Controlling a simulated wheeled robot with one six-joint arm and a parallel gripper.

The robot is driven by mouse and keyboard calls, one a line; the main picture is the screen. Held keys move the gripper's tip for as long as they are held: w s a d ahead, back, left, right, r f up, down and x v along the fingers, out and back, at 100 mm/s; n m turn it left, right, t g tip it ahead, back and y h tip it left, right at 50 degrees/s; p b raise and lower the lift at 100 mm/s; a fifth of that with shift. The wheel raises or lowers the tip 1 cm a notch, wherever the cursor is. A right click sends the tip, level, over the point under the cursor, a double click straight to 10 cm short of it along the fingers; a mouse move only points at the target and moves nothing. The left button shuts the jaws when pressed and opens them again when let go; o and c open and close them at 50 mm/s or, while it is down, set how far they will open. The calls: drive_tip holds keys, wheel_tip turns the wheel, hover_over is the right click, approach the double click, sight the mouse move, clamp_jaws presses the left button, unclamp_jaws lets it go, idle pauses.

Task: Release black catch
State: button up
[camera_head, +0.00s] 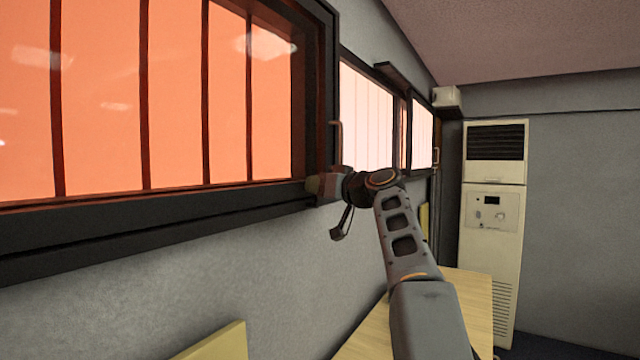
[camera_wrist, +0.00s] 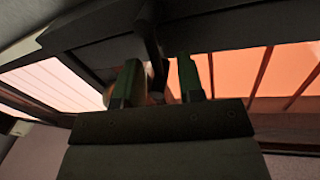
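My gripper (camera_head: 322,187) is at the lower right corner of the near window's black frame in the head view. In the wrist view my gripper (camera_wrist: 159,66) has its two greenish fingers apart. A dark upright bar (camera_wrist: 152,45) shows between and beyond them; whether it is the black catch, and whether the fingers touch it, I cannot tell. A small tan patch behind the fingers is mostly hidden. In the head view no catch stands out clearly, as my gripper and wrist cover that part of the frame.
The near window (camera_head: 175,100) has orange panes with dark bars. A thin brown handle (camera_head: 338,138) stands on its right frame. A farther window (camera_head: 367,110) lies beyond. Below are a wooden table (camera_head: 470,290) and a yellow board (camera_head: 222,343). A white air-conditioning cabinet (camera_head: 494,245) stands at right.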

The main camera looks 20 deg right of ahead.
sight(296, 196)
drive_tip(key=shift+c, duration=0.2)
clamp_jaws()
